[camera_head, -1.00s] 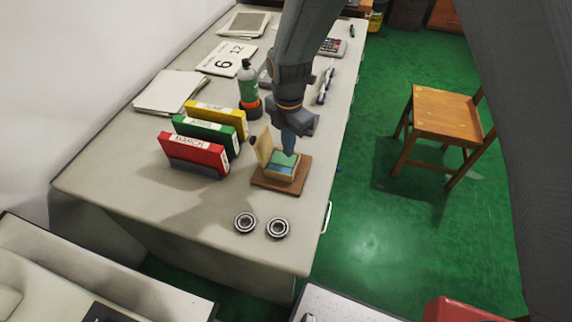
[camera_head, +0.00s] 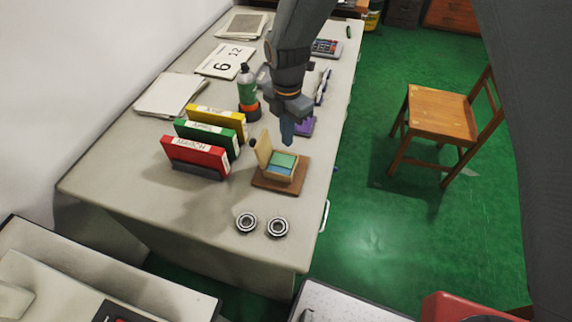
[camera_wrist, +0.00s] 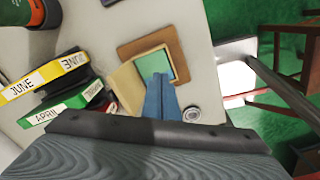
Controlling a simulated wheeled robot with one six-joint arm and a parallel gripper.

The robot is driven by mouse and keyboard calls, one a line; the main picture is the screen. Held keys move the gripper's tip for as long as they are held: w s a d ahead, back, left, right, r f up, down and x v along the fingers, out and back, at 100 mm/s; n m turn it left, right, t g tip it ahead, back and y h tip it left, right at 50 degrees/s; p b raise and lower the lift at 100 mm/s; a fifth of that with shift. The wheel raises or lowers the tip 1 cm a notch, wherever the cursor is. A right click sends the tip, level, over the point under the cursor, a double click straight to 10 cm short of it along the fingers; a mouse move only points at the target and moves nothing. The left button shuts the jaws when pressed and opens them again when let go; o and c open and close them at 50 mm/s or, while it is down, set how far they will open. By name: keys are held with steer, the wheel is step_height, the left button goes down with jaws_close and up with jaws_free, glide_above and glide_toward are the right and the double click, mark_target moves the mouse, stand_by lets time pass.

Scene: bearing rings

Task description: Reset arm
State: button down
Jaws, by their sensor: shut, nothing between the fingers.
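My gripper (camera_head: 287,132) is shut and empty. Its blue fingers hang above the back of a small open box (camera_head: 279,176) on a brown wooden board (camera_head: 262,184), apart from it. The box has a raised lid at its left and green and blue contents. Two bearing rings (camera_head: 246,222) (camera_head: 277,227) lie on the table in front of the board. In the wrist view my shut fingers (camera_wrist: 161,92) cover part of the box (camera_wrist: 128,86), and one bearing ring (camera_wrist: 192,114) shows beside them.
Red, green and yellow binders (camera_head: 195,156) stand left of the box. A bottle (camera_head: 247,88) stands behind them. Papers and a calendar (camera_head: 225,62) lie farther back. The table front (camera_head: 215,240) is mostly clear. A wooden chair (camera_head: 440,113) stands on the green floor.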

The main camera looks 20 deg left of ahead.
steer(key=w+d+r+m+b, duration=0.1)
steer(key=w+d+r+m, duration=0.15)
steer(key=d+m, duration=0.65)
steer(key=w+d+r+m+b, duration=0.1)
steer(key=d+r+m+b, duration=0.3)
steer(key=d, duration=0.9)
steer(key=s+d+m, duration=0.4)
steer(key=d+m, duration=0.5)
steer(key=s+d+m+t, duration=0.1)
steer(key=s+d+m, duration=0.4)
steer(key=d+m, duration=0.4)
steer(key=shift+d+r, duration=0.4)
steer(key=shift+d, duration=0.1)
